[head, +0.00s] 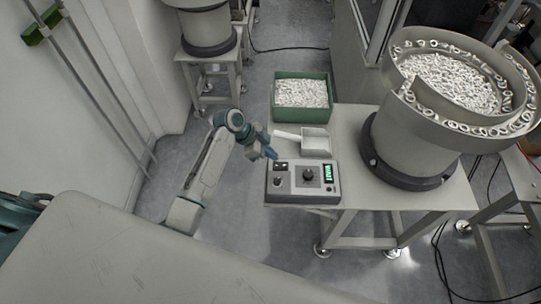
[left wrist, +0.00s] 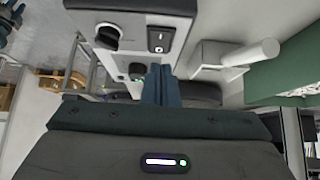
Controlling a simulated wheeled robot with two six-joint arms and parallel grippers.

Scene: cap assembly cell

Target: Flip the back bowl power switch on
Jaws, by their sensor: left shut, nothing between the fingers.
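The grey control box (head: 303,192) stands on the table's near left corner. It has a black knob at left, a larger dial in the middle and a lit green display (head: 328,172) at right. A small black rocker switch (head: 280,166) sits at its upper left. In the left wrist view the rocker switch (left wrist: 161,37) shows white marks beside a knob (left wrist: 107,36); I cannot tell which way it is tipped. My left gripper (head: 270,153) is shut and empty, close to the box's upper left edge. Its blue fingers (left wrist: 161,75) point toward the box; contact is unclear.
A white scoop (head: 315,141) lies behind the box. A green bin (head: 302,93) of small white parts stands beyond it. A large bowl feeder (head: 415,145) full of white parts stands at right on the table (head: 352,125). Another feeder (head: 207,28) stands at the back left.

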